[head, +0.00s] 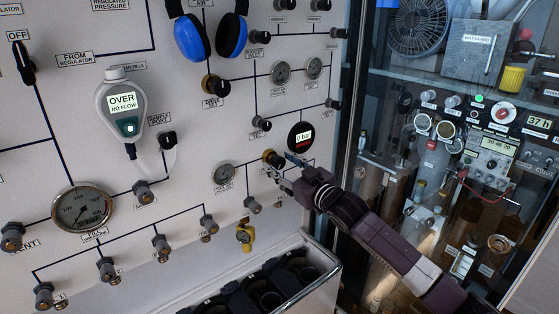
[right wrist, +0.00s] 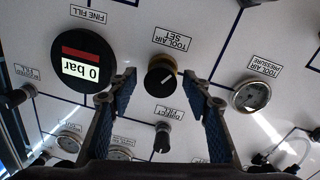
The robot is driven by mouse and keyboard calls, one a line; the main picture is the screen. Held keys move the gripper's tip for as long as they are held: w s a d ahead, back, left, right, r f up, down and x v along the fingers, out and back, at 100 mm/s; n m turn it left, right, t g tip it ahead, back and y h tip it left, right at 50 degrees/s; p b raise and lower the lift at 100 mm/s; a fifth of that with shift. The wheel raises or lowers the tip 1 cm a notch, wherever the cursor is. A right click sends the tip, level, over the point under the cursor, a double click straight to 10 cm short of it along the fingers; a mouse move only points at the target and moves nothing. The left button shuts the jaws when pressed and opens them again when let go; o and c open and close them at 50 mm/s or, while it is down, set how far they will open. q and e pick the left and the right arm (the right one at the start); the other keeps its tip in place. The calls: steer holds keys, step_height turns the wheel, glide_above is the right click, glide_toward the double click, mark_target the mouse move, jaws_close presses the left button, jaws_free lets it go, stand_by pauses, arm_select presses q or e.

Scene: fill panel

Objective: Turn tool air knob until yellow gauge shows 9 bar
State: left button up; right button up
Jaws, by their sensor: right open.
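The tool air knob, black with a brass-coloured base, sits on the pale panel (head: 272,157). The right wrist view shows it upside down under the label TOOL AIR SET (right wrist: 161,78). My right gripper (head: 283,166) is open, with one finger on each side of the knob in the wrist view; I cannot tell whether they touch it. A round black digital gauge (head: 301,137) reads 0 bar on a pale display with a red strip; it also shows in the wrist view (right wrist: 82,66). No gauge is clearly yellow. My left gripper is out of view.
The tool air pressure dial (right wrist: 251,95) is beside the knob. A direct fill knob (right wrist: 162,137) is close to the fingers. A yellow fitting (head: 245,234) and a metal bin (head: 325,275) are below. A glass-fronted cabinet (head: 450,75) stands to the right.

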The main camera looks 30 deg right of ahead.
steer(key=shift+w, duration=0.4)
steer(key=c, duration=1.2)
steer(key=shift+o, duration=0.2)
steer(key=shift+n, duration=0.9)
steer(key=o, duration=1.2)
steer(key=shift+c, duration=0.2)
